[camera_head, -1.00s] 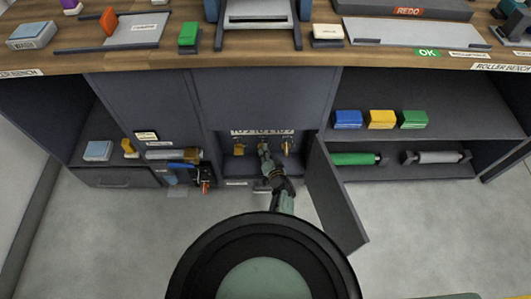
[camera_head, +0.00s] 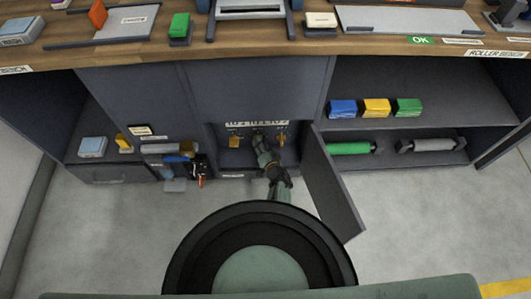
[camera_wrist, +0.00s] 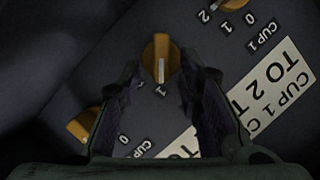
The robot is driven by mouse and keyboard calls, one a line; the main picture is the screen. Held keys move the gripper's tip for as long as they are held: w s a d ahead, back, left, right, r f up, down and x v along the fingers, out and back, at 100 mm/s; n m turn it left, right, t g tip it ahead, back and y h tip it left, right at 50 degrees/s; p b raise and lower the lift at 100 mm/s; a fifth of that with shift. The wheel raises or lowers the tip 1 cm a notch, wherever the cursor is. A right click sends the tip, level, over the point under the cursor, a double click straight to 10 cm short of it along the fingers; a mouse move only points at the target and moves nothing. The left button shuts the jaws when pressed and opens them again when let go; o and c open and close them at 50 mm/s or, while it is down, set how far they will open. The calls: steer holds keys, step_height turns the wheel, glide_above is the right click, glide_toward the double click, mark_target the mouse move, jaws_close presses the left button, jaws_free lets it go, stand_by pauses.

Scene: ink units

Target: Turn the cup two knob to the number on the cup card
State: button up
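Three yellow knobs sit in a row inside the open compartment: left (camera_head: 235,140), middle (camera_head: 258,138) and right (camera_head: 281,139). My gripper (camera_head: 262,152) is at the middle knob. In the wrist view, a yellow knob (camera_wrist: 161,62) with a pale pointer line lies between and just beyond the fingertips of my gripper (camera_wrist: 160,82). The fingers are apart, with a gap on each side; contact cannot be told. Another knob (camera_wrist: 82,125) is at lower left. A white label strip (camera_wrist: 270,88) partly reads "CUP 1" and "TO 2".
An open dark door (camera_head: 334,185) stands right of my arm. Shelves at right hold blue (camera_head: 343,109), yellow (camera_head: 376,108) and green (camera_head: 408,107) blocks above two rollers. A small printed card (camera_head: 140,131), unreadable here, is on the panel at left. The floor at left is clear.

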steer(key=v, duration=1.1)
steer(key=shift+s, duration=0.3)
